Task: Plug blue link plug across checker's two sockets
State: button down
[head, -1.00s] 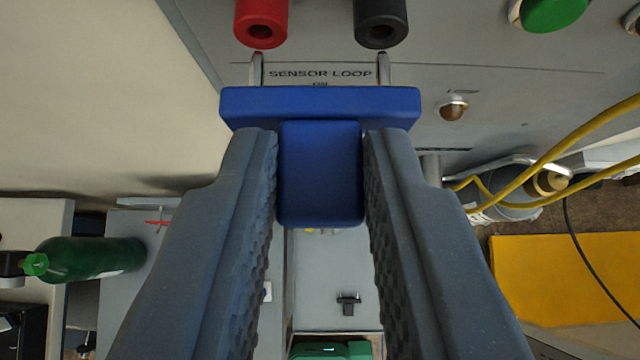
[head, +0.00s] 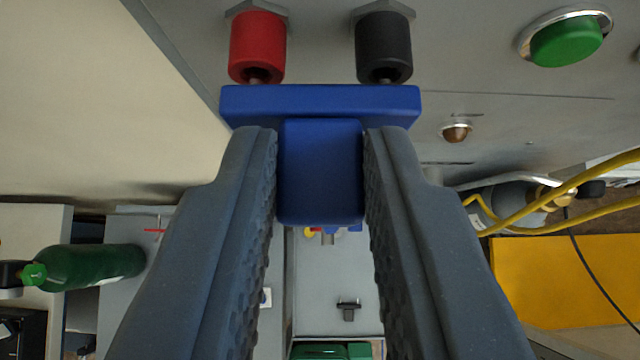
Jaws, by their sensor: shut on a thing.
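The blue link plug (head: 320,104) is held in the middle of the head view, its wide bar across the top and its grip block between my fingers. My gripper (head: 320,175) is shut on that block. The red socket (head: 257,48) and the black socket (head: 384,48) stand out from the grey checker panel (head: 320,25) just beyond the bar. The plug's two pins point at the two sockets, with their tips at or inside the socket mouths. A short length of pin shows at each mouth, so a small gap remains between bar and sockets.
A green button (head: 566,42) and a small brown lamp (head: 456,133) are on the panel at right. Yellow hoses (head: 560,190) run at the right. A green cylinder (head: 92,267) lies at lower left. A yellow surface (head: 570,280) is at lower right.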

jog(key=shift+w, duration=0.25)
jog(key=c, duration=1.2)
grip_release()
jog(key=shift+r, duration=0.1)
jog(key=b+v, duration=0.2)
jog(key=v, duration=1.1)
jog(key=shift+s+r, duration=0.1)
jog(key=shift+s, duration=0.1)
jog(key=shift+s+b, duration=0.1)
jog(key=shift+b, duration=0.25)
jog(key=s+t+b, duration=0.1)
jog(key=s+b, duration=0.2)
jog(key=s, duration=0.2)
jog(key=s+f+t+b, duration=0.1)
jog(key=s+t+b, duration=0.1)
jog(key=s+b, duration=0.2)
jog(key=s+t+b, duration=0.2)
jog(key=s+b, duration=0.1)
jog(key=s, duration=0.4)
jog(key=shift+s+f, duration=0.3)
jog(key=shift+f, duration=0.1)
